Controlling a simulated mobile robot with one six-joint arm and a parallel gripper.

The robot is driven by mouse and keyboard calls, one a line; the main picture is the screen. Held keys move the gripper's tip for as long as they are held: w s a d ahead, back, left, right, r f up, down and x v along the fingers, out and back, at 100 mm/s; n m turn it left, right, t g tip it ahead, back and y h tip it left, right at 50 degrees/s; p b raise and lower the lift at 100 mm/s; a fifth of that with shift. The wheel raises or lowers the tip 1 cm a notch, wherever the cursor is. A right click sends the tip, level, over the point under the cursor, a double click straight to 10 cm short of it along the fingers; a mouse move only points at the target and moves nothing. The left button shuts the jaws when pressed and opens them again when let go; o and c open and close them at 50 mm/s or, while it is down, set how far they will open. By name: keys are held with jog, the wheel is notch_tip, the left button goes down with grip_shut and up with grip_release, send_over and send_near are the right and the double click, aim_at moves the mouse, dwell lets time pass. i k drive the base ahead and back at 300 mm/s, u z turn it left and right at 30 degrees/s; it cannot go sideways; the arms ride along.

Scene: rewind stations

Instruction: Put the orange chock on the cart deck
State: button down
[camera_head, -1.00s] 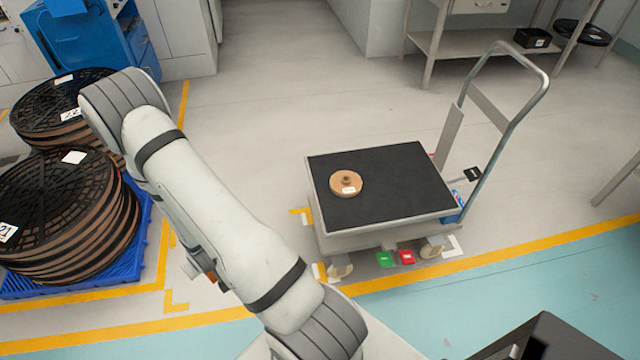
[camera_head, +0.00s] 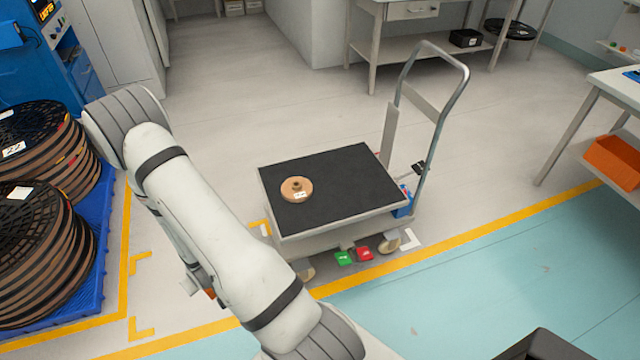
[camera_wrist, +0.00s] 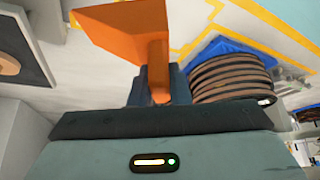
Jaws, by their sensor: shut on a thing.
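The orange chock (camera_wrist: 120,28) is in the wrist view, with its stem between the jaws of my gripper (camera_wrist: 157,88). My gripper is shut on it. In the head view the chock and my gripper are mostly hidden behind my arm; a small orange-brown patch shows at the arm's lower left edge. The cart deck (camera_head: 350,180) is a black mat in a grey frame, to the right of my arm. A round tan disc with a hub (camera_head: 296,190) lies on the deck's left part; the rest of the deck is bare.
The cart's handle (camera_head: 462,75) rises at its right. Green (camera_head: 343,258) and red (camera_head: 365,254) pedals show below its front edge. Stacked reels (camera_head: 40,245) stand on a blue pallet (camera_head: 95,275) at left. A workbench with an orange bin (camera_head: 612,162) stands at right.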

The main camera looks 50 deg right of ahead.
aim_at(347, 192)
jog(key=z, duration=1.2)
jog(key=i, duration=1)
jog(key=z, duration=0.05)
